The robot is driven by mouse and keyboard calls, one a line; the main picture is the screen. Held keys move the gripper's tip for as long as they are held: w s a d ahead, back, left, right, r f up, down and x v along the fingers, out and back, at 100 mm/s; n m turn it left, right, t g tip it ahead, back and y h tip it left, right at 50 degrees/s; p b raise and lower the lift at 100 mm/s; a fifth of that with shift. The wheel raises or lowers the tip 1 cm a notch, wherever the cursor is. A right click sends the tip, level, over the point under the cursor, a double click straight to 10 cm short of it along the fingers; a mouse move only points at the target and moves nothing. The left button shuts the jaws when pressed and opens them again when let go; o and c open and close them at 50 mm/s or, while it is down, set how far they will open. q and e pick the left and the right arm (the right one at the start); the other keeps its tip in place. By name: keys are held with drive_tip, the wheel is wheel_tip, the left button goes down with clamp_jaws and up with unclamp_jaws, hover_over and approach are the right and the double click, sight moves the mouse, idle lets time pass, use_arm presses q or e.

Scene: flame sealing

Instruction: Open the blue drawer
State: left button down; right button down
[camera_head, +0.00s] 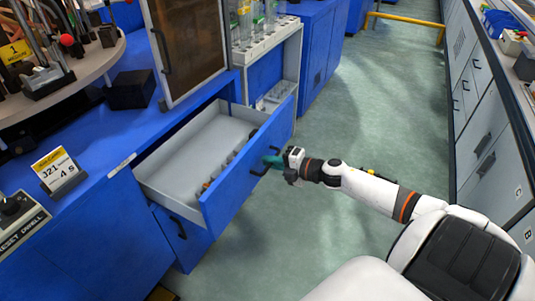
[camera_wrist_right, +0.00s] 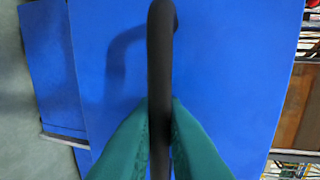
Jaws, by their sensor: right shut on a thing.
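The blue drawer (camera_head: 236,180) stands pulled out from the blue cabinet, and its grey inside shows, with some small items along the front. Its black handle (camera_head: 268,162) is on the drawer front. My right gripper (camera_head: 274,161) is at this handle with its green fingers. In the right wrist view the two green fingers (camera_wrist_right: 160,125) are closed on both sides of the black handle bar (camera_wrist_right: 161,50), in front of the blue drawer front (camera_wrist_right: 230,75). My left gripper is not in view.
Another closed blue drawer or door (camera_head: 182,238) is below the open drawer. A round table with tools (camera_head: 75,75) stands at upper left. A white rack (camera_head: 268,38) with tubes is behind the drawer. The green floor (camera_head: 380,120) is clear to the right, up to grey cabinets (camera_head: 480,110).

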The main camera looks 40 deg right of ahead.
drive_tip(key=shift+s, duration=0.15)
drive_tip(key=c, duration=1.8)
unclamp_jaws()
